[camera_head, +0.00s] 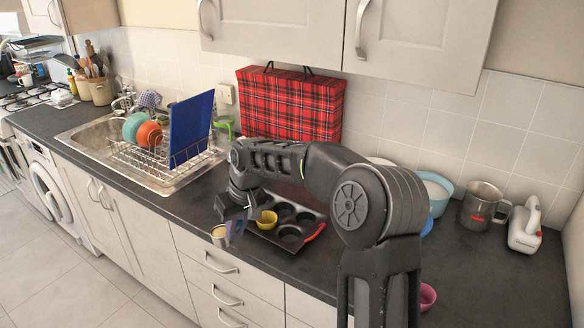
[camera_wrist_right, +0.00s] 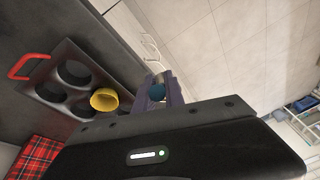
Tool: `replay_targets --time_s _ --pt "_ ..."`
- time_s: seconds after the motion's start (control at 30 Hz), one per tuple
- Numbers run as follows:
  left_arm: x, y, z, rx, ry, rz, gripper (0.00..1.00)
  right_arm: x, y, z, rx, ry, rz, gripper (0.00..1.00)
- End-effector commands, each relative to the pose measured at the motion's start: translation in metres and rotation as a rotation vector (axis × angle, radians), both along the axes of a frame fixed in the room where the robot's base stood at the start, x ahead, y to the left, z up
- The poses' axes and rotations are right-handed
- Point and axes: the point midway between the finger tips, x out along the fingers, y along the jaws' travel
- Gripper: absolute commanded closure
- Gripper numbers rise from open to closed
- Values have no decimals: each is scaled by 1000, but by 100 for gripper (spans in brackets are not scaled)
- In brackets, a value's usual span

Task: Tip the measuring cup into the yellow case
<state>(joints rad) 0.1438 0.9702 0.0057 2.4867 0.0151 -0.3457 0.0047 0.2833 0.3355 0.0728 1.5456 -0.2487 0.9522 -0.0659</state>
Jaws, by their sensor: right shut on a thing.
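The yellow case (camera_head: 267,220) sits in a cup of the dark muffin tray (camera_head: 311,219) on the counter. It also shows in the right wrist view (camera_wrist_right: 105,99), at the tray's near corner. My right gripper (camera_head: 237,227) is shut on the measuring cup (camera_head: 219,236), which is small with a pale inside and sits to the left of the yellow case near the counter's front edge. In the right wrist view the gripper's purplish fingers (camera_wrist_right: 161,93) are apart from the yellow case. The cup is mostly hidden there. My left gripper is not in view.
The tray has red handles, one at its right (camera_head: 315,232). A red tartan bag (camera_head: 290,103) stands behind it. A dish rack (camera_head: 168,160) with a blue board (camera_head: 191,128) is at the left. A metal mug (camera_head: 482,206) stands at the right.

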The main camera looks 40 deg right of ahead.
Motion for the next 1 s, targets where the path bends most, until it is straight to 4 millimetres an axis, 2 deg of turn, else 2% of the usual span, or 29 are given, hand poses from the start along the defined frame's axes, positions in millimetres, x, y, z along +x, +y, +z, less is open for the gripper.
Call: replay_targets --time_s 0.03,0.2,0.3,0.4,0.53,1.0 --pt "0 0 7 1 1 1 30 3 -30 18 -1 -23 -22 100" --pt "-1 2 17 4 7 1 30 2 -113 61 3 -82 -45 100" --pt "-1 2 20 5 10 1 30 -2 -147 81 4 -109 -47 100" --pt "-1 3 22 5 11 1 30 -7 -168 93 7 -124 -45 100" --pt "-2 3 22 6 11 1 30 -10 -179 100 8 -134 -42 100" --pt "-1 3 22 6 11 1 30 -10 -179 97 9 -134 -42 100"
